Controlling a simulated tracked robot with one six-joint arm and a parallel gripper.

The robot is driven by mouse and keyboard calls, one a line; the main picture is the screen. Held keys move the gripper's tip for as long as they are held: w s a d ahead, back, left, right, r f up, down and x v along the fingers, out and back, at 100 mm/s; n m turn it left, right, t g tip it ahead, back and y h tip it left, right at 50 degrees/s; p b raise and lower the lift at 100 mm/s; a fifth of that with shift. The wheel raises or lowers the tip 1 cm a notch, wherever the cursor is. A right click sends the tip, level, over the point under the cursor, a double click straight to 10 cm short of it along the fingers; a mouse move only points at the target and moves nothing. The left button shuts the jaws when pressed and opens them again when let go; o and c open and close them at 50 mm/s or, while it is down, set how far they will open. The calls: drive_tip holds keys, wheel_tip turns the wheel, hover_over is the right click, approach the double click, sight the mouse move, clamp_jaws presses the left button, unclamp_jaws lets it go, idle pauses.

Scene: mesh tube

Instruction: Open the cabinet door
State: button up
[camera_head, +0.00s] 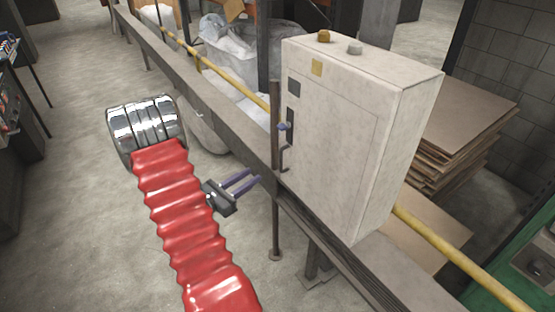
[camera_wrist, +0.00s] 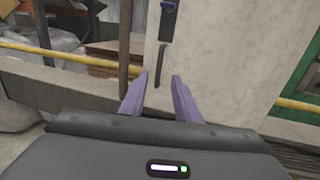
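The pale cabinet (camera_head: 412,130) stands on a beam at centre right, its door (camera_head: 335,150) facing left and flush with the front. A dark curved handle (camera_head: 285,158) sits at the door's left edge, below a dark latch plate with a blue part (camera_head: 284,127). My gripper (camera_head: 254,177) is open and empty, left of the handle and slightly lower, apart from it. In the wrist view, the purple fingers of my gripper (camera_wrist: 160,82) are spread, and the handle (camera_wrist: 161,65) appears in line with the gap between their tips. The latch (camera_wrist: 168,20) is above.
A dark upright post (camera_head: 274,170) stands just left of the cabinet, near my gripper. A beam (camera_head: 195,80) and a yellow pipe (camera_head: 235,85) run diagonally past it. Stacked boards (camera_head: 465,135) lie behind the cabinet. The floor (camera_head: 85,210) at left is clear.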

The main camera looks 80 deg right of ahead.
drive_tip(key=x, duration=1.3)
drive_tip(key=shift+s+d, duration=0.2)
drive_tip(key=shift+d, duration=0.1)
clamp_jaws()
idle(0.3)
